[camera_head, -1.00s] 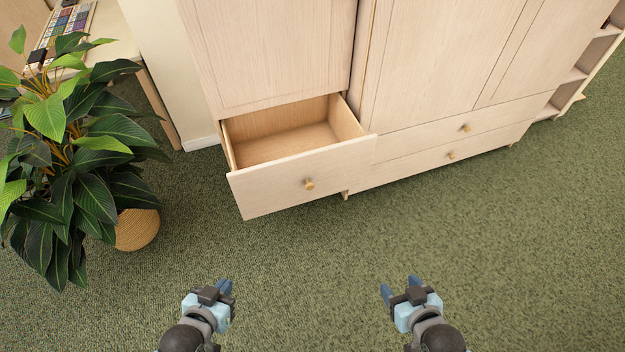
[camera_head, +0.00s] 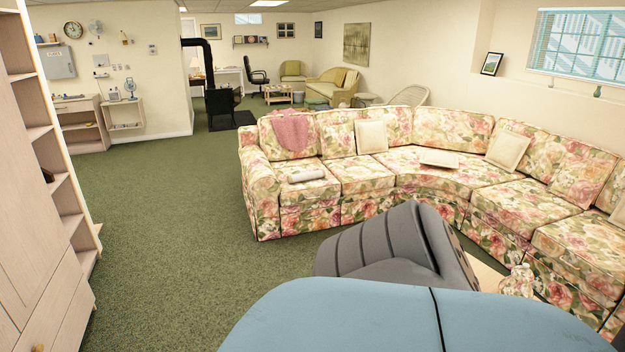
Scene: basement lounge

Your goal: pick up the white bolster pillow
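The white bolster pillow (camera_head: 306,175) lies on the left seat cushion of the floral sofa (camera_head: 270,192), near its front edge. It looks like a short, pale roll lying on its side. It is across the room from me, with nothing covering it. Neither of my grippers shows in the current head view, so what they hold is not visible.
A grey chair (camera_head: 385,245) and a large blue rounded surface (camera_head: 400,318) fill the near foreground, right of centre. Wooden shelving (camera_head: 60,160) stands at the left. Open green carpet (camera_head: 180,215) lies between the shelving and the sofa. Square cream cushions (camera_head: 370,137) sit on the sofa.

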